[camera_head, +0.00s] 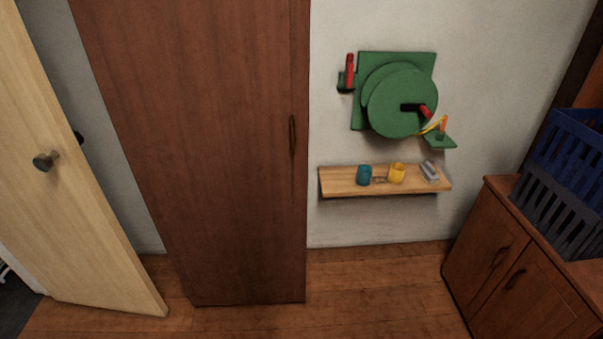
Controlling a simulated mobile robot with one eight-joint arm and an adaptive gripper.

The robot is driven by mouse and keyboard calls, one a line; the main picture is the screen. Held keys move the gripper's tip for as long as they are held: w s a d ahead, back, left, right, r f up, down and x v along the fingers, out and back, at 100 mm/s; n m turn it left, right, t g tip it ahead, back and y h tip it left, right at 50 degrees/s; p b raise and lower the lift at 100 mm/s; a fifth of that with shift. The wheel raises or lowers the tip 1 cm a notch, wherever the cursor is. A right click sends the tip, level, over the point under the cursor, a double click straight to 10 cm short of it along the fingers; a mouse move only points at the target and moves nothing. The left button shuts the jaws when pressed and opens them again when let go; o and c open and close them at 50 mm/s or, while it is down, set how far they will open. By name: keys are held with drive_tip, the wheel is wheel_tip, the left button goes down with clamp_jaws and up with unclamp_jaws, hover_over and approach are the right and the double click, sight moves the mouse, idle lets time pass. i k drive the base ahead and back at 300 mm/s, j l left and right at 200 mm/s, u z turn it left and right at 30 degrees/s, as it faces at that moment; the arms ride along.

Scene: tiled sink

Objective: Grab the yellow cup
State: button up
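The yellow cup (397,174) stands on a narrow wooden wall shelf (343,184), a little right of the shelf's middle. A teal cup (364,175) stands to its left on the same shelf, with a small dark item between them that is too small to make out. A grey object (429,171) lies to the right of the yellow cup near the shelf's right end. My gripper does not show in the head view.
A green wall-mounted device (397,98) with red parts hangs above the shelf. A tall brown cabinet (205,150) stands left of it, and an open light wooden door (70,180) farther left. A low cabinet (500,270) with crates (565,185) stands right. The floor below the shelf is clear.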

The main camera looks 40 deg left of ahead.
sight(396, 174)
drive_tip(key=u, duration=0.8)
drive_tip(key=i+j+z, duration=0.25)
drive_tip(key=i+j, duration=0.25)
drive_tip(key=j, duration=0.2)
drive_tip(key=i+j+z, duration=0.15)
drive_tip(key=j, duration=0.2)
drive_tip(key=i+j+z, duration=0.15)
drive_tip(key=j, duration=0.25)
drive_tip(key=i+j+z, duration=0.1)
drive_tip(key=i+j, duration=0.2)
drive_tip(key=j, duration=0.15)
